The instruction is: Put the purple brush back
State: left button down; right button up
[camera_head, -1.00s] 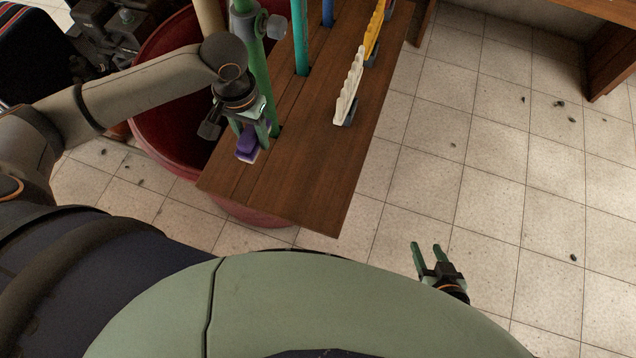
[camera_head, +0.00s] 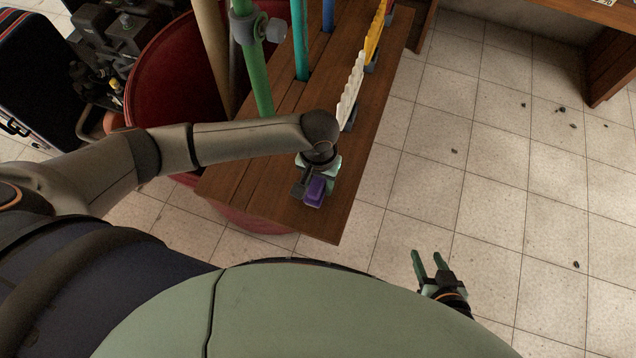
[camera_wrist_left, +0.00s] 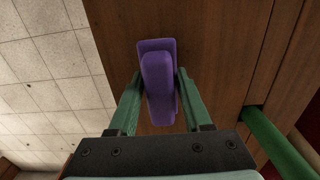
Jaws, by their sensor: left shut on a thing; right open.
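The purple brush (camera_head: 315,191) is in my left gripper (camera_head: 311,183), over the near right part of the wooden bench top (camera_head: 270,200). In the left wrist view the brush (camera_wrist_left: 157,80) sits between the two green fingers of the left gripper (camera_wrist_left: 160,92), which are shut on its sides. I cannot tell whether the brush touches the wood. My right gripper (camera_head: 427,262) is open and empty over the tiled floor, lower right of the bench.
A white brush (camera_head: 350,88) and a yellow one (camera_head: 374,42) stand in a row along the bench's right side. Green (camera_head: 254,70) and teal (camera_head: 300,40) poles rise from the bench. A red tub (camera_head: 165,85) stands left. The floor at right is mostly clear.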

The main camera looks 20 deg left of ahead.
aim_at(321, 180)
pick_arm(q)
jog(key=shift+f, duration=0.55)
jog(key=shift+f, duration=0.2)
jog(key=shift+c, duration=1.7)
grip_release()
jog(key=shift+f+b, duration=0.1)
jog(key=shift+b, duration=0.25)
jog(key=shift+f+b, duration=0.15)
jog(key=shift+b, duration=0.35)
jog(key=r, duration=0.4)
jog(key=r+p, duration=0.1)
jog(key=r, duration=0.3)
jog(key=r+p, duration=0.1)
jog(key=r, duration=0.4)
jog(key=shift+d, duration=0.25)
